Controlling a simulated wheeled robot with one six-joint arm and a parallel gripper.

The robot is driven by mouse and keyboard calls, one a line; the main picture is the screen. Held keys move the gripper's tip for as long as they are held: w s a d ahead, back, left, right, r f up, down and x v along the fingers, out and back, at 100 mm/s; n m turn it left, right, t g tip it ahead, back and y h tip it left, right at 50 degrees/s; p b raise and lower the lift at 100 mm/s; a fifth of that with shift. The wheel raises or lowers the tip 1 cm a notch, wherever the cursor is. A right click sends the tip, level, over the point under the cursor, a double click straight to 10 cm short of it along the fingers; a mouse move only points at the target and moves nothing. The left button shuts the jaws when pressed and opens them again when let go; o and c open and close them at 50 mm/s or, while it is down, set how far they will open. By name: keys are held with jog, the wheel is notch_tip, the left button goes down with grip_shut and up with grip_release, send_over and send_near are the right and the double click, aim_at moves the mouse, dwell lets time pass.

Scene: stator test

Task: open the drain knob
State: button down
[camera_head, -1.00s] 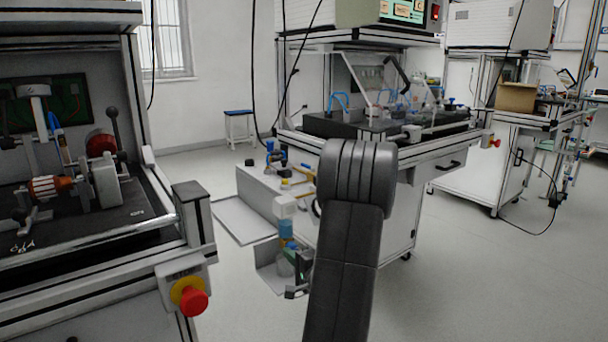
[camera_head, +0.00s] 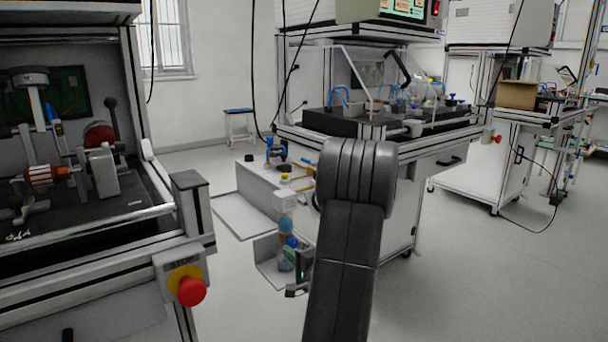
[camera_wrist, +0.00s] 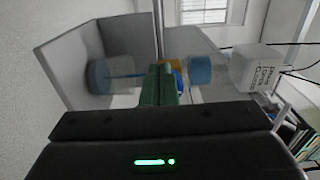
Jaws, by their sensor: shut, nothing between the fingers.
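A small upright unit (camera_head: 285,201) with a white top block stands at the low panel left of my arm in the head view. My gripper (camera_head: 302,262) is just right of the cup, partly hidden by my arm. In the wrist view my green fingers (camera_wrist: 160,84) are shut and empty. They partly hide the blue knob (camera_wrist: 179,80), which lies close beyond them. I cannot tell whether they touch. The clear cup (camera_wrist: 112,76) is to their left.
A grey angled bracket (camera_head: 268,270) stands around the cup, close to my gripper. A bench (camera_head: 385,150) with a test setup is behind. Another bench with a red stop button (camera_head: 192,291) is at the left. The floor at the right is open.

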jog(key=shift+f, duration=0.15)
dwell(0.4)
jog(key=shift+s+a+f, duration=0.1)
jog(key=shift+s+a, duration=0.05)
jog(key=v, duration=0.6)
jog(key=shift+a, duration=0.1)
